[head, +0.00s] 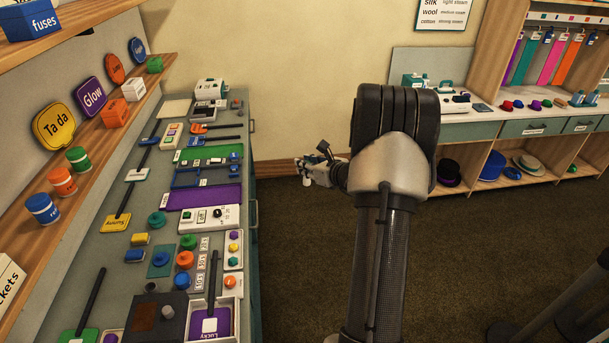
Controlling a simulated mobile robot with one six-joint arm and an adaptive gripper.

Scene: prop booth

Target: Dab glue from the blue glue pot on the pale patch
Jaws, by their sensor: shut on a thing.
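My gripper (304,172) is small and partly hidden behind my arm, over the floor to the right of the counter. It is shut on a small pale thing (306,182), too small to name. A round blue pot-like thing (185,283) stands on the counter's near part, below an orange one (184,260) and a green one (188,242). A blue tin (42,209) stands on the wooden shelf. I cannot tell which blue one holds glue.
The counter (234,155) is crowded with paddle signs, a purple mat (215,197) and a green mat (230,153). Orange (62,182) and green tins (78,159) stand on the shelf. Open carpet (290,270) lies right of the counter.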

